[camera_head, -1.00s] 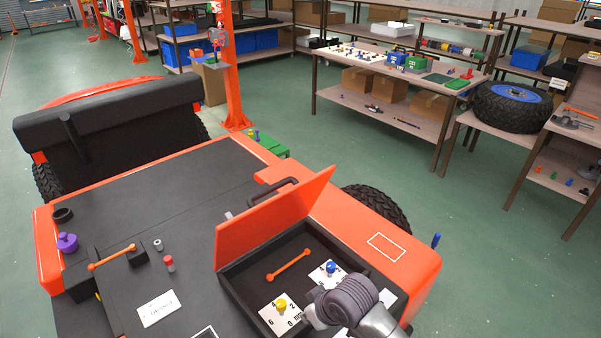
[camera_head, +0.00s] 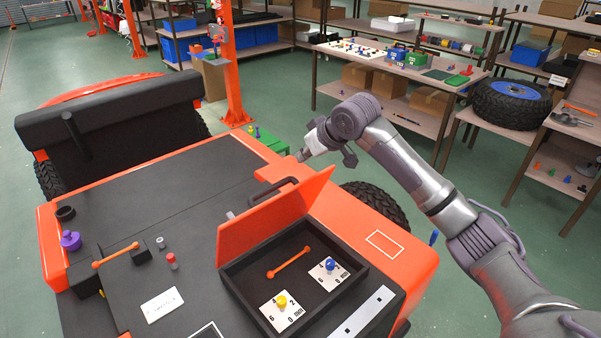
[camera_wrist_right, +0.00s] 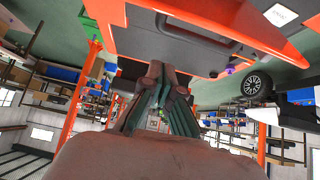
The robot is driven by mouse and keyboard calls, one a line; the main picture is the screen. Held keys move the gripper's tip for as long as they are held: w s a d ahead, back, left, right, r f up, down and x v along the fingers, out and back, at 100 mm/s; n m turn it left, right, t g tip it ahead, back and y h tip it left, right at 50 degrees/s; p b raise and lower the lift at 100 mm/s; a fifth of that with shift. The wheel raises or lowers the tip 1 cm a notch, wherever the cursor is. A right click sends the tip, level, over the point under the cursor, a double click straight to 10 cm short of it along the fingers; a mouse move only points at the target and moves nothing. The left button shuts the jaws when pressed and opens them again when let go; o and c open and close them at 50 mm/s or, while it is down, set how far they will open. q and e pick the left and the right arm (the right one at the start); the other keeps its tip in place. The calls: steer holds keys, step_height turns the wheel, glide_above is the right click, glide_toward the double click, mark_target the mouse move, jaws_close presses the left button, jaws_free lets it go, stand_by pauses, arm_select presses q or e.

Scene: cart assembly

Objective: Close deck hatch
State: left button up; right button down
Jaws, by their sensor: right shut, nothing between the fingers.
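The deck hatch is an orange lid (camera_head: 268,222) on the cart deck. It stands open, tilted up at the back left side of a dark compartment (camera_head: 238,291). My right gripper (camera_head: 301,156) is behind the lid, near its far upper corner, apart from it as far as I can tell. Its fingers look closed and empty in the right wrist view (camera_wrist_right: 158,105). My left gripper is not in view.
The compartment holds an orange bar (camera_head: 289,262), a white plate with a yellow knob (camera_head: 282,311) and one with a blue knob (camera_head: 328,275). A purple knob (camera_head: 70,240) and a red peg (camera_head: 172,260) stand on the left deck. A workbench (camera_head: 440,66) stands behind.

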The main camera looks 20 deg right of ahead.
steer(key=p, duration=0.3)
glide_above(291, 181)
step_height(291, 181, down, 5)
steer(key=s, duration=0.1)
steer(key=s+f+p, duration=0.1)
steer(key=s+d+p, duration=0.1)
steer(key=shift+f, duration=0.25)
steer(key=shift+s+d+f, duration=0.2)
steer(key=shift+s+d, duration=0.05)
steer(key=shift+s, duration=0.2)
steer(key=shift+w+a, duration=0.1)
steer(key=shift+f, duration=0.1)
